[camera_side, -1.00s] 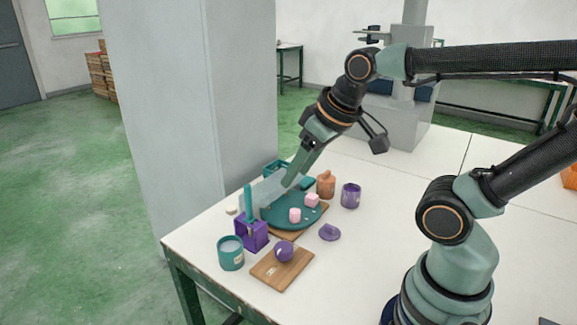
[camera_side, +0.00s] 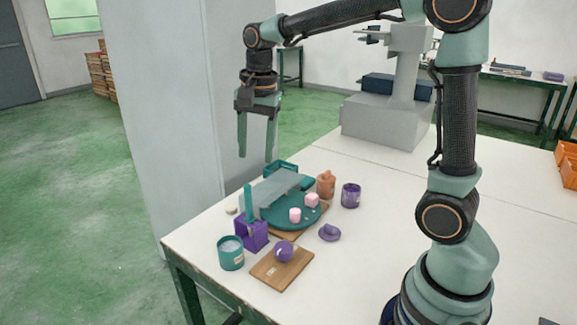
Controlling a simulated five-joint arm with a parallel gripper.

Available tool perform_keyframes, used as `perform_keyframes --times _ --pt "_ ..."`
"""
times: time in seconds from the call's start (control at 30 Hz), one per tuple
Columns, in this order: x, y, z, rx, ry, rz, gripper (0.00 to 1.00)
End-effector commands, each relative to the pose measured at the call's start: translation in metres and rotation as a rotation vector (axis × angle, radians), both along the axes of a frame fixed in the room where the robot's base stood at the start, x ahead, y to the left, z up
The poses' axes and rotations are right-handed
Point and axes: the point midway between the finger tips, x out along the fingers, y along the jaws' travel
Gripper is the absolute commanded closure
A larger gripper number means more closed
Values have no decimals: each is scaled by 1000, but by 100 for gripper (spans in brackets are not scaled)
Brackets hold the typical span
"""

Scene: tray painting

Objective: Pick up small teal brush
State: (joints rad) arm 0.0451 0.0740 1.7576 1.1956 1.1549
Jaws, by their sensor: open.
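A small teal upright handle, seemingly the teal brush (camera_side: 249,202), stands at the purple box-shaped holder (camera_side: 251,235). Its lower end is hidden, so I cannot tell whether it is inside the holder or behind it. My gripper (camera_side: 257,156) points straight down with its two long green fingers apart. It is open and empty, and in the picture it is well above the brush, near the far left corner of the table.
A round teal tray (camera_side: 278,222) with pink cubes (camera_side: 311,200) lies partly under a grey slab (camera_side: 277,187). Around it are a teal cup (camera_side: 231,256), a wooden board (camera_side: 271,274) with a purple ball (camera_side: 284,251), and a purple jar (camera_side: 351,195).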

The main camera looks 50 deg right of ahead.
Motion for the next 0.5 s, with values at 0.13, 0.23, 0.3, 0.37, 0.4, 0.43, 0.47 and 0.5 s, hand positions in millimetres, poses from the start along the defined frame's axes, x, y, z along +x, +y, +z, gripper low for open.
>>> perform_keyframes --times 0.13,0.23,0.3,0.37,0.4,0.43,0.47,0.5 --pt "23 -5 -16 19 70 -215 44" --pt "31 -7 -23 24 98 -309 44" --pt "34 -7 -26 25 107 -349 44" --pt "35 -8 -30 26 113 -366 44" --pt "35 -8 -33 26 115 -373 44" --pt "35 -8 -36 26 116 -375 44" --pt "35 -8 -40 26 117 -375 44" --pt "35 -8 -47 26 118 -375 44"
